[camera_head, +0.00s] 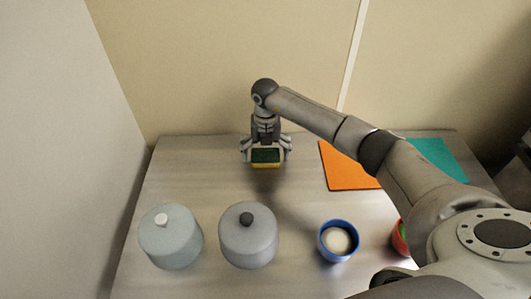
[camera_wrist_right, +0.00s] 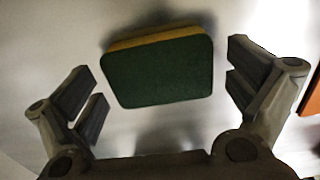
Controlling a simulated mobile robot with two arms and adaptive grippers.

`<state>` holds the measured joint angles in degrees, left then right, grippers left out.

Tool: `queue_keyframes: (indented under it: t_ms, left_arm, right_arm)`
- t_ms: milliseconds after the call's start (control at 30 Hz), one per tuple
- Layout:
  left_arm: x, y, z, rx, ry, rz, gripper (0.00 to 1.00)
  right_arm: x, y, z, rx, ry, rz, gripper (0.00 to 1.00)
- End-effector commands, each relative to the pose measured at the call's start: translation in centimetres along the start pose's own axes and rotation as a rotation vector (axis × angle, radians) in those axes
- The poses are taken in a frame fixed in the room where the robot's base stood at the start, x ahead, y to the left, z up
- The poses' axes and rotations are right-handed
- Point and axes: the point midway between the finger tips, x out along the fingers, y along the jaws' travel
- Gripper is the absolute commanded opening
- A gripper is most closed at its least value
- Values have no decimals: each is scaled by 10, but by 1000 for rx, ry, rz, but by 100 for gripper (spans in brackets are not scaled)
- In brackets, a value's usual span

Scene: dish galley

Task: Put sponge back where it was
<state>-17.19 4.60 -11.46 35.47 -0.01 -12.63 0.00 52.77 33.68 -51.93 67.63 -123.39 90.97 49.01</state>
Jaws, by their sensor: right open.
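The sponge (camera_head: 265,157) has a dark green top and a yellow lower layer. It is toward the back of the metal table, left of the orange mat. My right gripper (camera_head: 266,148) is over it with fingers spread to its left and right. In the right wrist view the sponge (camera_wrist_right: 158,75) sits between the open fingers of the right gripper (camera_wrist_right: 163,88), with a gap on each side. I cannot tell whether the sponge's underside is flat on the table. My left gripper is not in view.
A pale blue lidded pot (camera_head: 172,242) and a grey lidded pot (camera_head: 249,240) stand at the front left. A blue cup (camera_head: 336,254) and a partly hidden red container (camera_head: 399,242) stand to their right. An orange mat (camera_head: 345,174) and a teal mat (camera_head: 441,160) lie behind.

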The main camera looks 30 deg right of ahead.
Motion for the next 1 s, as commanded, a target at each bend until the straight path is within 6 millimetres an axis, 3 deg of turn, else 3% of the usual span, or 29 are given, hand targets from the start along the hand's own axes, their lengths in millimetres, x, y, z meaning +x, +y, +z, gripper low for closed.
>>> queue_keyframes:
  t_ms: [167, 500, 700, 1000]
  left_arm:
    - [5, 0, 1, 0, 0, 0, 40]
    - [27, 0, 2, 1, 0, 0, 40]
    - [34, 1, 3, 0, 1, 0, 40]
    - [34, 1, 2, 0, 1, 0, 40]
  right_arm:
    - [-12, 0, 1, 0, -4, 1, 100]
    - [-81, 1, 1, -1, -5, 3, 100]
    - [-111, 0, 1, 1, -3, 1, 100]
    - [-121, 0, 0, 1, 0, 0, 100]
